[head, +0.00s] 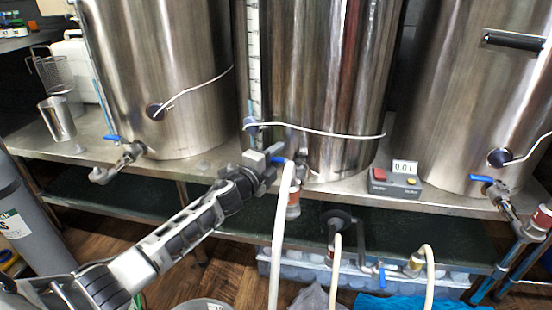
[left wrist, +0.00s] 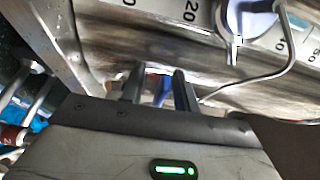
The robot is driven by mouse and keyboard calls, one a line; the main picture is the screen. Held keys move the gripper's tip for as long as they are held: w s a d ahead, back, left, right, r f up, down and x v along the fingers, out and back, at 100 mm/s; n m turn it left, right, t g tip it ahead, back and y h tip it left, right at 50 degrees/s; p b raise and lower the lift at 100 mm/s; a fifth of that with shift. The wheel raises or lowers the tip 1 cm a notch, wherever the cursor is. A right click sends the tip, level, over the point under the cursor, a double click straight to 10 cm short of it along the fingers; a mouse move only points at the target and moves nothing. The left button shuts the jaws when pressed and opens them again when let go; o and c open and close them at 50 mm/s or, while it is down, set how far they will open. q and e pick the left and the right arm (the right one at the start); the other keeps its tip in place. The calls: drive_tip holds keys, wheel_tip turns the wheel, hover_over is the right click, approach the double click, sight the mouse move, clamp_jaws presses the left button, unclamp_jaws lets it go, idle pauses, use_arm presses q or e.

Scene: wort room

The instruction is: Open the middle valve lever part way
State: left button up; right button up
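The middle valve has a blue lever (head: 279,160) at the front foot of the middle steel tank (head: 335,90). My left gripper (head: 270,163) reaches in from the left and is at this lever. In the left wrist view my left gripper (left wrist: 160,90) has its two dark fingers apart, with the blue lever (left wrist: 161,91) showing between them. A gap seems to show beside the lever, so the fingers look open around it. The valve body is mostly hidden behind the gripper and the pale hose. My right gripper is not in view.
A pale hose (head: 281,230) hangs from the middle valve. Tanks with blue-levered valves stand left (head: 112,138) and right (head: 482,178). A control box (head: 394,183) reading about 0.01 sits on the steel bench. A sight tube and thin cable are close to my gripper.

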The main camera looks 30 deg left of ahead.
use_arm(q)
drive_tip(key=shift+w, duration=0.1)
clamp_jaws()
drive_tip(key=shift+s+d+n+y, duration=0.2)
drive_tip(key=shift+s+n+y, duration=0.2)
drive_tip(key=shift+n+y, duration=0.45)
drive_tip(key=y, duration=0.1)
drive_tip(key=s+n+y+b, duration=0.1)
drive_tip(key=y, duration=0.1)
drive_tip(key=shift+d+f+n+y, duration=0.1)
drive_tip(key=shift+n+y, duration=0.15)
drive_tip(key=shift+s+n+y, duration=0.15)
drive_tip(key=shift+n+y, duration=0.25)
drive_tip(key=shift+s+r+y, duration=0.15)
drive_tip(key=shift+r+y, duration=0.05)
drive_tip(key=shift+y, duration=0.3)
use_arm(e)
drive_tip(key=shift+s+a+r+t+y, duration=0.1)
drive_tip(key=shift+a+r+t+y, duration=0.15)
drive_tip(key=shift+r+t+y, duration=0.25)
